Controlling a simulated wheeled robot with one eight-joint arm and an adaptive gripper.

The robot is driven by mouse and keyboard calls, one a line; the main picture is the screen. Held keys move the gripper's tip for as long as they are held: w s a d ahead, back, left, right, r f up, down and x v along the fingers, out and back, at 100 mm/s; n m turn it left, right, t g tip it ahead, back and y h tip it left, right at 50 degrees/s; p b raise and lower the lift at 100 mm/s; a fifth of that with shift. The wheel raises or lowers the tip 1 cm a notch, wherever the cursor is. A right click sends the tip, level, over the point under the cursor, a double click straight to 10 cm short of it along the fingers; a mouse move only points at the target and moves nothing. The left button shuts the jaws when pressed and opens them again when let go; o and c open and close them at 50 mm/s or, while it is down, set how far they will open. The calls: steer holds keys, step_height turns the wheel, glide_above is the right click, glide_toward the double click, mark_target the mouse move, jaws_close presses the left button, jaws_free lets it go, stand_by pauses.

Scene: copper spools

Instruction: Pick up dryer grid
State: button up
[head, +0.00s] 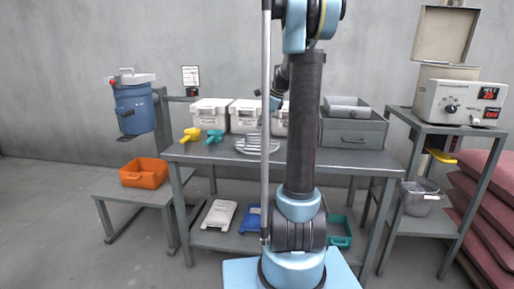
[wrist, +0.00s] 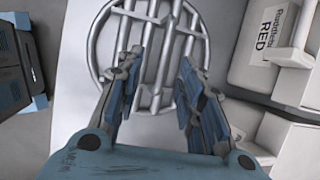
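The dryer grid (head: 250,146) is a round silver metal grid with a rim and parallel bars. It lies flat on the grey table, partly hidden behind my arm in the head view. In the wrist view the grid (wrist: 116,20) fills the top middle, its upper part cut off by the frame edge. My gripper (wrist: 156,82) is open, with its two fingers apart over the near part of the grid. Nothing is held between them. I cannot tell the height gap between fingertips and grid. In the head view my gripper is mostly hidden behind my arm.
White lidded boxes (head: 210,112) stand behind the grid; a labelled one (wrist: 270,50) shows at right in the wrist view. Yellow (head: 191,134) and teal (head: 215,136) scoops lie left. A grey metal box (head: 352,133) stands right. The tabletop's front left is clear.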

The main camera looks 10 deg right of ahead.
mark_target(258, 135)
steer(key=shift+x, duration=1.5)
steer(key=shift+w+d+x, duration=0.1)
steer(key=shift+w+x, duration=0.1)
steer(key=shift+x, duration=1.05)
steer(key=shift+w+d+x, duration=0.15)
steer(key=shift+x, duration=1.1)
jaws_close()
